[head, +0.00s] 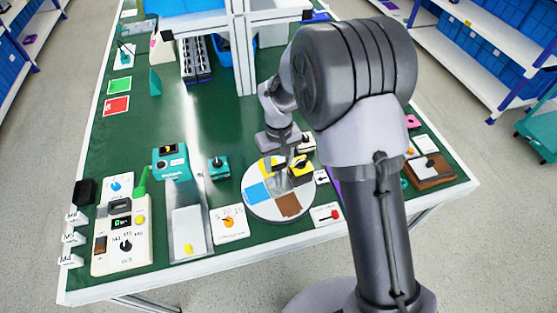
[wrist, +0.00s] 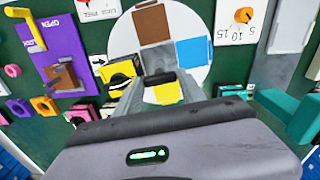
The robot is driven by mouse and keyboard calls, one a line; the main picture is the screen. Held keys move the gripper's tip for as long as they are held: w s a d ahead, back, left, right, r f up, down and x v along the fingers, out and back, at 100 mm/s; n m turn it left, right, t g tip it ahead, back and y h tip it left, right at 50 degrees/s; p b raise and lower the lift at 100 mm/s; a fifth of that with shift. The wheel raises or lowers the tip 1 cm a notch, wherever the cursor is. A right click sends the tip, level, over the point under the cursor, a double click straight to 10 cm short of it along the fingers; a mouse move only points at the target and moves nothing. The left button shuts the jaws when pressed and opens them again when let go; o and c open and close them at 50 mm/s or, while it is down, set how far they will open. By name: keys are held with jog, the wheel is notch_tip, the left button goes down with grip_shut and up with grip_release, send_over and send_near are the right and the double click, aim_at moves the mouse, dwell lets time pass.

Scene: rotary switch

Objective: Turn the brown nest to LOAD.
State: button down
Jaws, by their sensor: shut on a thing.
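The round pale turntable (head: 255,207) lies flat on the green bench and carries coloured square nests. The brown nest (head: 288,204) is at its near right side, and at the top in the wrist view (wrist: 152,22). The blue nest (head: 258,193) is at its left. A yellow patch (wrist: 167,93) is partly hidden by my gripper. A yellow-and-black block (wrist: 122,72) sits at the turntable's edge. My gripper (wrist: 160,80) is shut on a small dark upright piece near the turntable's middle. A card with a black arrow (head: 321,177) lies beside the turntable; I cannot read LOAD on it.
A white card with an orange knob (head: 229,222) lies left of the turntable, and a red-knobbed card (head: 326,214) lies near its right edge. A teal switch box (head: 218,168) and a purple OPEN plate (wrist: 62,50) are close by. A white shelf frame (head: 243,50) stands behind.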

jog(key=shift+r+n+p, duration=0.1)
jog(key=shift+n+p, duration=0.9)
jog(key=shift+n, duration=0.9)
jog(key=shift+n+p, duration=1)
jog(key=shift+n, duration=1.2)
jog(key=shift+n+p, duration=0.9)
jog(key=shift+n, duration=1.2)
jog(key=shift+n+p, duration=0.5)
jog(key=shift+n, duration=1.5)
jog(key=c, duration=0.7)
grip_release()
